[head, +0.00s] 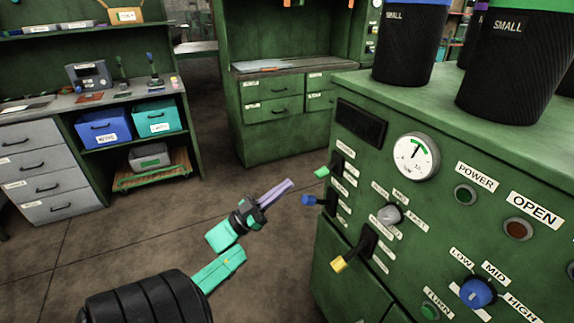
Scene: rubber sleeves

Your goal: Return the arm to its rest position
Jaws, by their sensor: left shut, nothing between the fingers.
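My left arm comes in from the bottom left, with a black ribbed sleeve and teal links. My left gripper (285,187) has purple fingers. They lie together, shut and empty, pointing up and to the right. The gripper is in open space over the brown floor, left of the green control machine (345,240) and apart from its levers. My right gripper is not in this view.
The machine's left side carries a green-tipped lever (321,172), a blue-tipped lever (308,200) and a yellow-tipped lever (338,264). Black "SMALL" containers (408,45) stand on top. A workbench (60,105) is at the left. The floor (150,230) between is clear.

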